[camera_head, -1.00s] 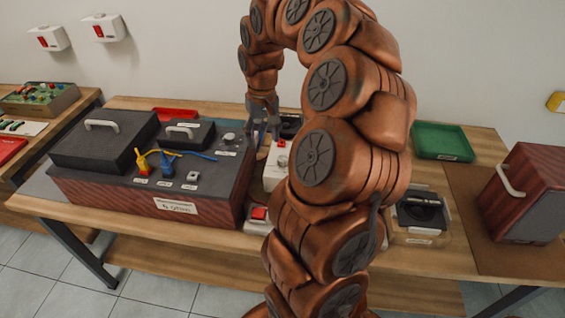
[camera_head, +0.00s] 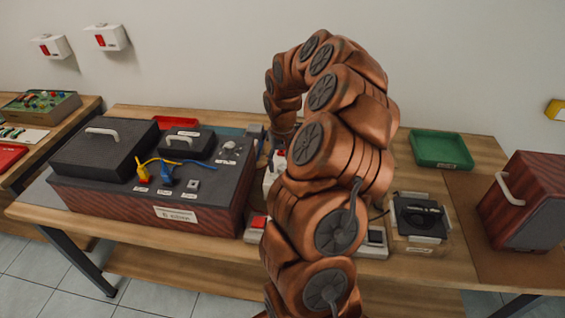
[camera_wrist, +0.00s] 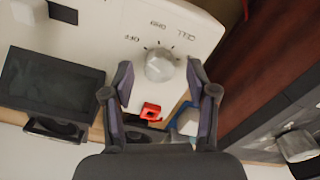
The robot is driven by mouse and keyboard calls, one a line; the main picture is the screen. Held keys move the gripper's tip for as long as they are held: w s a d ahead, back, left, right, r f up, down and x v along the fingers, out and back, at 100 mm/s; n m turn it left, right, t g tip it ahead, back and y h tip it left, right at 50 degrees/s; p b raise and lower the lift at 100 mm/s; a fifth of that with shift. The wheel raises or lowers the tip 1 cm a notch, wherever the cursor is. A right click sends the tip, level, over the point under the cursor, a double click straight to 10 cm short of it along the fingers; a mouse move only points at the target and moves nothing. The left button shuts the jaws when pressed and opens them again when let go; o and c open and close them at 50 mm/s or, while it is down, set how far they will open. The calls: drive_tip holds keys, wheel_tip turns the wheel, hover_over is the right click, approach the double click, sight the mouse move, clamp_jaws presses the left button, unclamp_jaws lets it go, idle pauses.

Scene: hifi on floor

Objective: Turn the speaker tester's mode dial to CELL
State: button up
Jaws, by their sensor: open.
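The white speaker tester (camera_wrist: 100,25) fills the upper left of the wrist view. It has a round grey mode dial (camera_wrist: 160,65) with OFF, OHM and CELL printed around it, CELL lying up and to the right of the dial. I cannot tell clearly which mark the dial points to. My gripper (camera_wrist: 159,71) is open, one finger on each side of the dial; contact is not clear. A red part (camera_wrist: 151,111) and a dark screen (camera_wrist: 50,82) are also on or beside the tester. In the head view my arm hides most of the tester (camera_head: 269,181).
A large dark box with wood-grain sides (camera_head: 125,205) stands left of the tester. A red button box (camera_head: 257,224) sits in front. A green tray (camera_head: 440,149) and a speaker cabinet (camera_head: 525,195) are to the right.

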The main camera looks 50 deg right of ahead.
drive_tip(key=shift+f, duration=0.35)
drive_tip(key=shift+c, duration=0.2)
clamp_jaws()
